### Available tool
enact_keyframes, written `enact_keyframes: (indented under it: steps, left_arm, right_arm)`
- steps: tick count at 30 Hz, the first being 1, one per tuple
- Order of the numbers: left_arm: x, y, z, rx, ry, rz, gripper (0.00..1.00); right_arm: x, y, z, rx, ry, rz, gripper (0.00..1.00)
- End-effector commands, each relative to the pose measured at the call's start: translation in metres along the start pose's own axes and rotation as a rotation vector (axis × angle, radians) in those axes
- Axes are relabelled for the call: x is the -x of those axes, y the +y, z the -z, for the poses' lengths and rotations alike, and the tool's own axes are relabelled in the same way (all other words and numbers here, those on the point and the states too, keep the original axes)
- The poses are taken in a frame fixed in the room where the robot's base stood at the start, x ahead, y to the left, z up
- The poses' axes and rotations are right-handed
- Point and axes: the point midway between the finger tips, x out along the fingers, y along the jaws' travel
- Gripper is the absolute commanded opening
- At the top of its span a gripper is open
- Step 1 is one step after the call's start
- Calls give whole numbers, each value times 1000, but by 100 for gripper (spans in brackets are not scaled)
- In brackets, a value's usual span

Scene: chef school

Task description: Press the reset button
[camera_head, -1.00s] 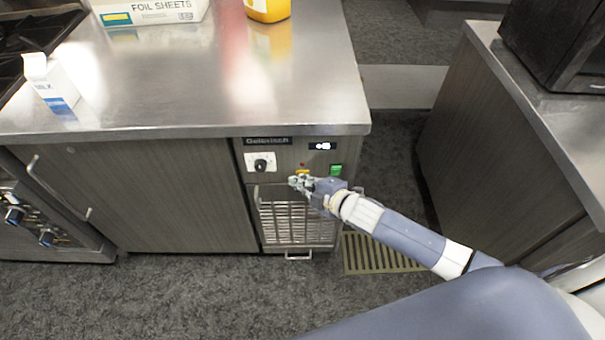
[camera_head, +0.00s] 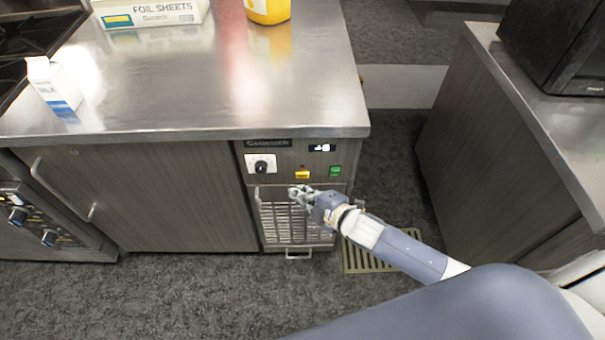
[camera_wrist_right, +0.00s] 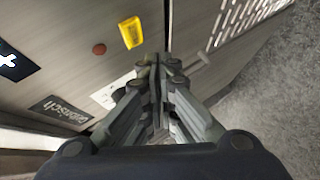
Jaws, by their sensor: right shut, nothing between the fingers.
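The control panel on the cabinet front has a yellow button (camera_head: 302,174), a green switch (camera_head: 335,171) and a black knob on a white plate (camera_head: 260,164). No reset label is readable. In the right wrist view the yellow button (camera_wrist_right: 130,32) lies just beyond the fingertips, with a small dark red round spot (camera_wrist_right: 99,49) beside it. My right gripper (camera_head: 298,190) is shut and empty, just below the yellow button in the head view; its fingertips (camera_wrist_right: 155,65) appear apart from the button. My left gripper is not in view.
A vent grille (camera_head: 283,222) lies behind and below my right gripper. A steel counter (camera_head: 200,90) above holds a milk carton (camera_head: 53,86), a foil box (camera_head: 150,12) and a yellow container (camera_head: 268,10). Another counter (camera_head: 560,130) stands at right, with floor between.

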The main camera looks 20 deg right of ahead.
Motion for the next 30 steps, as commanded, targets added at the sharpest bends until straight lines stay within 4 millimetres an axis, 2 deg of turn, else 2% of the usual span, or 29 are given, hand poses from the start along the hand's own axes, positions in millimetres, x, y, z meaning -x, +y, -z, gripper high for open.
enact_keyframes:
  steps: [10, 30]
  left_arm:
    - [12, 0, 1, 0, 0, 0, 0]
    - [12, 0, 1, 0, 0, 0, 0]
  right_arm:
    - [22, -14, 15, 0, -2, 0, 0]
    - [23, -16, 16, 1, -1, -1, 0]
